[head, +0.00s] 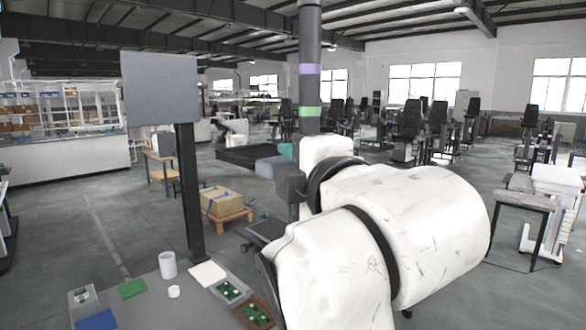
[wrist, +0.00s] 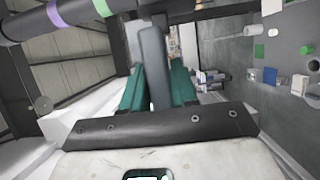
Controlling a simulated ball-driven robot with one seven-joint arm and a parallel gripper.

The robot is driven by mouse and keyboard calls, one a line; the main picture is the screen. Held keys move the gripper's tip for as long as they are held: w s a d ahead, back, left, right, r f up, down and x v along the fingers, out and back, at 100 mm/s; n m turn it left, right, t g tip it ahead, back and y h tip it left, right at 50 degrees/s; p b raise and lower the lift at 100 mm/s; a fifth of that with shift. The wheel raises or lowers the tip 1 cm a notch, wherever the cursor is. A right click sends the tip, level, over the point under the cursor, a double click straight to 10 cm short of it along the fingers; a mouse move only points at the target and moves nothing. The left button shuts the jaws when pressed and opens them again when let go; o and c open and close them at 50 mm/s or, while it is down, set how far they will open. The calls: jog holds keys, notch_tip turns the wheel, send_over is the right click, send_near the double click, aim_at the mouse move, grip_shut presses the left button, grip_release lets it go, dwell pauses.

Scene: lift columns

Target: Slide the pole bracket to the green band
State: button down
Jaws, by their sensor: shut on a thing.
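A dark upright pole (head: 310,30) carries a purple band (head: 308,69) and, lower down, a green band (head: 309,111). The pole also crosses the top left of the wrist view, with its purple band (wrist: 54,14) and green band (wrist: 103,8). My gripper (wrist: 158,85) has teal fingers on both sides of a grey bar (wrist: 152,50), the pole bracket's handle, and is shut on it. In the head view the grey-blue handle (head: 268,167) shows below the green band's height, beside a teal finger. My white arm hides the lower pole; how the bracket meets the pole is unclear.
A grey panel on a dark post (head: 188,190) stands at the left. A table (head: 145,290) at front left holds a white cup (head: 168,264), trays and small blocks. A carton on a pallet (head: 215,203) lies on the floor. Chairs stand at the back right.

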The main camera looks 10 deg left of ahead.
notch_tip(320, 180, up, 5)
jog(key=shift+r+p, duration=0.15)
jog(key=shift+p, duration=1)
jog(key=c, duration=1)
grip_release()
jog(key=shift+f, duration=0.2)
jog(key=shift+o, duration=0.2)
jog(key=shift+s, duration=0.1)
jog(key=b+v, duration=0.3)
jog(key=v, duration=0.7)
jog(key=shift+s+d, duration=0.15)
jog(key=shift+s, duration=0.1)
